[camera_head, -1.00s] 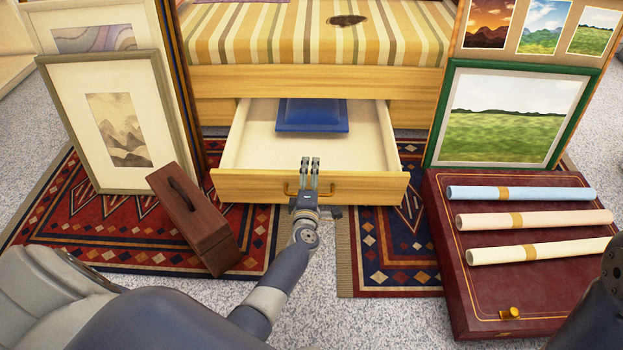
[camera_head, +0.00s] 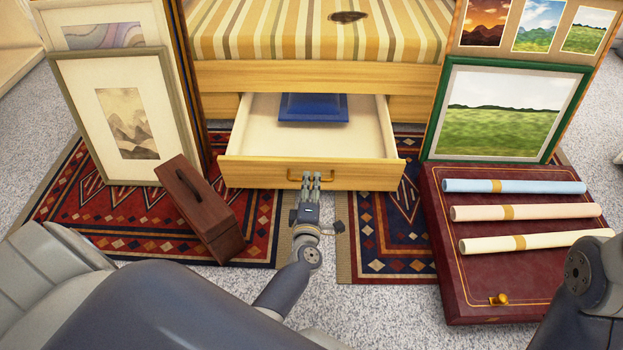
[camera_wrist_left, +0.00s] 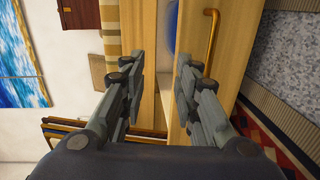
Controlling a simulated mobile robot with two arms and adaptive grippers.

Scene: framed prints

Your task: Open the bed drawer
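The bed drawer (camera_head: 260,171) stands pulled out from under the bed, its light interior exposed. Its front carries a brass bar handle (camera_head: 294,176), which also shows in the left wrist view (camera_wrist_left: 210,45). My left gripper (camera_head: 311,175) is in front of the drawer front, its fingertips overlapping the handle in the head view. In the left wrist view its fingers (camera_wrist_left: 160,68) are spread apart with nothing held between them, and the handle lies outside them, to the right. A flat blue item (camera_head: 313,108) lies in the drawer. My right gripper is not in view.
A dark wooden case (camera_head: 205,215) stands left of the drawer, near framed prints (camera_head: 125,120). At right, a maroon case (camera_head: 480,285) carries rolled papers (camera_head: 515,213) before a green-framed print (camera_head: 505,110). Patterned rugs (camera_head: 400,240) cover the floor below the drawer.

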